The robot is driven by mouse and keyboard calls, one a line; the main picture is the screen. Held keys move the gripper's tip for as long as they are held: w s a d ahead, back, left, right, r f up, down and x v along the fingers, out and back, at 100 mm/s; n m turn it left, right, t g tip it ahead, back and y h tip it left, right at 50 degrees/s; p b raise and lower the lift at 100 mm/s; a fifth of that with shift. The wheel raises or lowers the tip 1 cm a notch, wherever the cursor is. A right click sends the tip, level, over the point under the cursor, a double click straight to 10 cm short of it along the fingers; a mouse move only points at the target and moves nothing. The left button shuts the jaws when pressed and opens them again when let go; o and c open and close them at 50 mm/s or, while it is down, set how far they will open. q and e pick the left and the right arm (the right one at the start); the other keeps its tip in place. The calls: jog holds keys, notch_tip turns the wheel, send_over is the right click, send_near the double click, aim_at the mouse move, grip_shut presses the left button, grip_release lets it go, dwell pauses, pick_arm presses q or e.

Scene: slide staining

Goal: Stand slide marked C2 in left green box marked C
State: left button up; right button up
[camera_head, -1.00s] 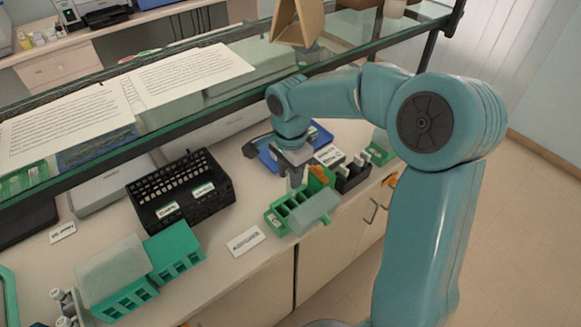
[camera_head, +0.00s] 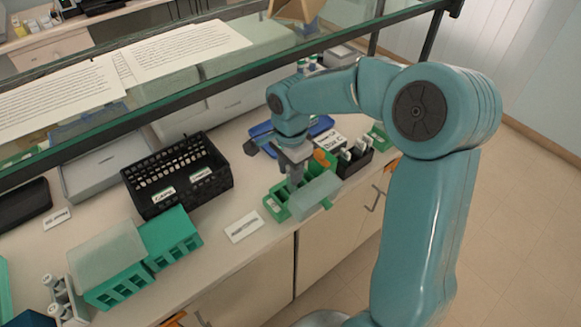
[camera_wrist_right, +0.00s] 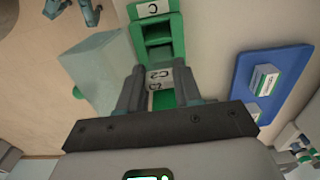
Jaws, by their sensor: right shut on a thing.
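The slide marked C2 (camera_wrist_right: 158,77) is held upright between the fingers of my right gripper (camera_wrist_right: 158,92); its label faces up in the wrist view. The green box marked C (camera_wrist_right: 158,36) has open slots, and its C label is at the far end. In the head view my right gripper (camera_head: 294,182) points down over this green box (camera_head: 275,205). The slide's lower part is hidden, so I cannot tell how deep it sits in a slot. My left gripper is not in view.
A pale translucent lid (camera_head: 314,196) lies against the box's side. A blue tray (camera_wrist_right: 268,82) is close by. A black rack (camera_head: 180,190) and two more green boxes (camera_head: 172,240) stand to the left. A glass shelf (camera_head: 200,80) crosses above the bench.

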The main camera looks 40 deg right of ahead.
jog(key=shift+f+b, duration=1.2)
jog(key=shift+f, duration=0.35)
jog(key=o, duration=1.1)
jog(key=shift+r+p, duration=5.5)
jog(key=shift+r, duration=2.7)
jog(key=shift+s, duration=0.1)
